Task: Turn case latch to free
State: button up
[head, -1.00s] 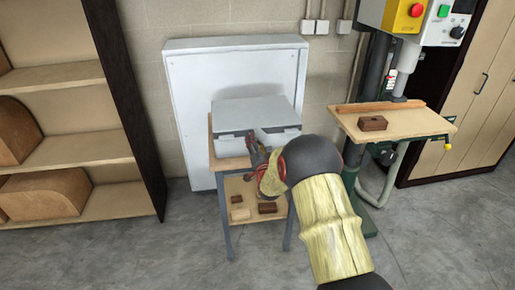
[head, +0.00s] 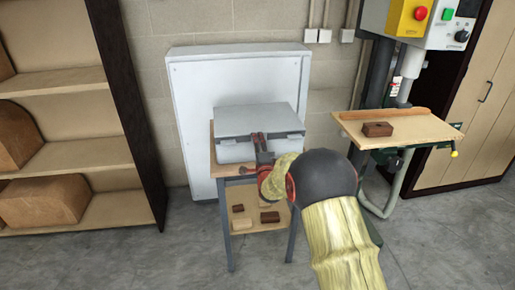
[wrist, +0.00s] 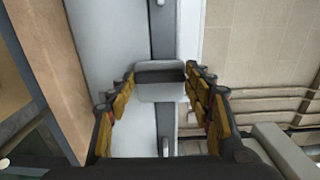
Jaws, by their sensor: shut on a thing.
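The grey case (head: 235,150) sits shut on top of a small wood-topped stand. Its lid seam shows in the wrist view as a dark line down the case (wrist: 164,30). The case latch (wrist: 160,92) is a pale grey plate across that seam. My gripper (wrist: 161,76) has one finger on each side of the latch and is shut on it. In the head view my gripper (head: 259,143) is at the front of the case, right of its middle. The arm and gripper hide the latch there.
The stand's lower shelf (head: 270,229) holds several small wooden blocks. A drill press table (head: 420,132) with a dark block is close on the right. A wooden shelf unit (head: 75,152) stands on the left. A grey cabinet (head: 190,105) is behind the case.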

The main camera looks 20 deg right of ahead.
dwell(0.5)
jog(key=o, duration=1.2)
jog(key=shift+c, duration=0.2)
jog(key=v, duration=1.2)
